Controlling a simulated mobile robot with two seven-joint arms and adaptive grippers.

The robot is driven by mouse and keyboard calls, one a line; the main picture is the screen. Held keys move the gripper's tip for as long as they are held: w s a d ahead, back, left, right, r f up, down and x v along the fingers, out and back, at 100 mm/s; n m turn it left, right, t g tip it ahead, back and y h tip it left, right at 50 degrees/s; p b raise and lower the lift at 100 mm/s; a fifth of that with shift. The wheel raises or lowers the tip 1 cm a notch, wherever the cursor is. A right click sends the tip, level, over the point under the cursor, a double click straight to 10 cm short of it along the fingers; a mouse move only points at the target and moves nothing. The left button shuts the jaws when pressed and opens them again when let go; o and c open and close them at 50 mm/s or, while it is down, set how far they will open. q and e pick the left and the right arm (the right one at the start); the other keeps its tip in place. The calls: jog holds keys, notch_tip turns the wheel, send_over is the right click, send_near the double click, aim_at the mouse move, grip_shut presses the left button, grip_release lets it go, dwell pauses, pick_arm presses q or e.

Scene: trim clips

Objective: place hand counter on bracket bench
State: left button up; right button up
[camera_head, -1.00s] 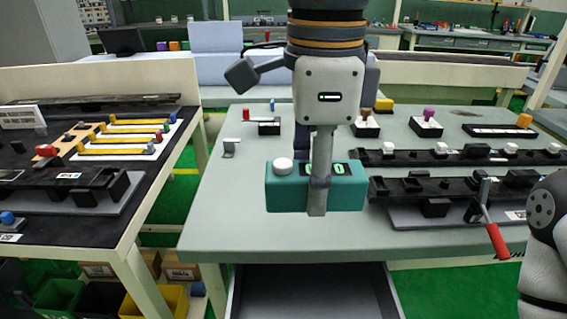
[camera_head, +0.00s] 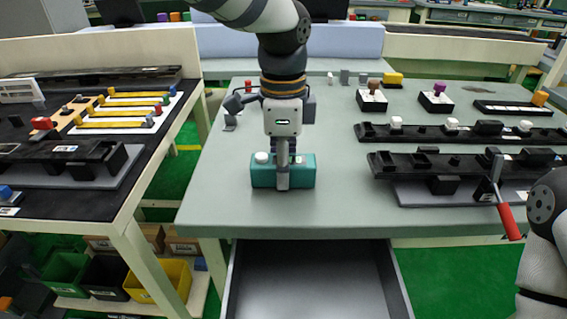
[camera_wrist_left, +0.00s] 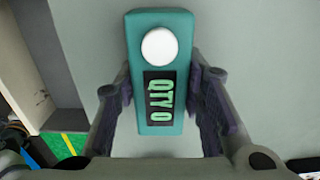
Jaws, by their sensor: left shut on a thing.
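The hand counter is a teal block (camera_head: 302,171) with a white round button and a dark display. My left gripper (camera_head: 283,181) points down and is shut across its middle. In the left wrist view, the hand counter (camera_wrist_left: 159,17) sits between both fingers, its display reading QTY 0. The bracket bench (camera_head: 225,205) is the pale grey-green table. The counter is over its front left part, low at the surface; I cannot tell whether it touches. My right gripper is out of view.
Black trim strips (camera_head: 410,162) with clips lie on the right of the bench, with a red-handled lever (camera_head: 508,222). Small blocks on black bases stand farther back. An open drawer (camera_head: 310,275) juts out below the front edge. The bench around the counter is clear.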

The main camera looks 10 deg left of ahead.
pick_arm(q)
jog(key=shift+f, duration=0.1)
jog(key=o, duration=1.2)
notch_tip(320, 180, up, 12)
jog(key=shift+r, duration=0.15)
